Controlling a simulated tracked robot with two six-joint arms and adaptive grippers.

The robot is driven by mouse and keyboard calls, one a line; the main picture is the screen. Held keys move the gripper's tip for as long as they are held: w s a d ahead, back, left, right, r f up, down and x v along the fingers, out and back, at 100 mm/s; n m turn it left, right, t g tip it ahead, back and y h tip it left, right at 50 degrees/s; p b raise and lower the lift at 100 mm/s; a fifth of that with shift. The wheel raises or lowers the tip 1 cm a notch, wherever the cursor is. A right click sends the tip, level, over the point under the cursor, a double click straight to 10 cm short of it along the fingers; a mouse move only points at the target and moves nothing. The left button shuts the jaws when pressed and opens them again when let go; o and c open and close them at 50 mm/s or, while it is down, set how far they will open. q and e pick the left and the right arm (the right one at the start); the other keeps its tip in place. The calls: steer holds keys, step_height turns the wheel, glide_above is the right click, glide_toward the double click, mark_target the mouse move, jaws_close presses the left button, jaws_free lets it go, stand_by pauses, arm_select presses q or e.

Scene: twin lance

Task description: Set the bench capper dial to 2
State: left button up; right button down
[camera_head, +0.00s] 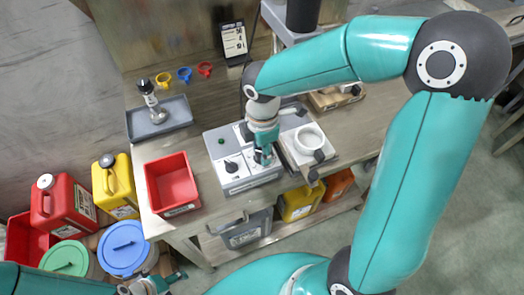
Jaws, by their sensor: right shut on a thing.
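A grey control box, which looks like the bench capper (250,183), sits on the bench near the middle. It carries a green button (221,141) and a black knob (231,167) on its left part. My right gripper (263,157) points down onto the right part of the box and is shut on what looks like its dial, which the fingers mostly hide. The dial's setting and the scale marks cannot be read. My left gripper (148,286) is low at the bottom left, away from the bench top, and its fingers are too small to judge.
A white ring-shaped fixture (310,138) stands right of the box. A red bin (172,184) is to its left, and a grey tray (172,108) holds a metal tool (151,102). A card (233,39) stands behind. Jugs and lidded buckets (122,247) are on the left.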

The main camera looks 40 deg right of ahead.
steer(key=m+b, duration=0.2)
steer(key=m, duration=0.2)
steer(key=shift+m, duration=0.3)
steer(key=m+b, duration=0.2)
steer(key=m, duration=0.3)
steer(key=shift+m, duration=0.3)
steer(key=m+b, duration=0.1)
steer(key=m, duration=0.4)
steer(key=shift+a+b, duration=0.1)
steer(key=shift+b, duration=0.2)
steer(key=shift+r+m+b, duration=0.1)
steer(key=shift+m+b, duration=0.55)
steer(key=shift+m, duration=2.15)
steer(key=c, duration=0.8)
jaws_free()
step_height(320, 180, up, 12)
steer(key=shift+f, duration=0.1)
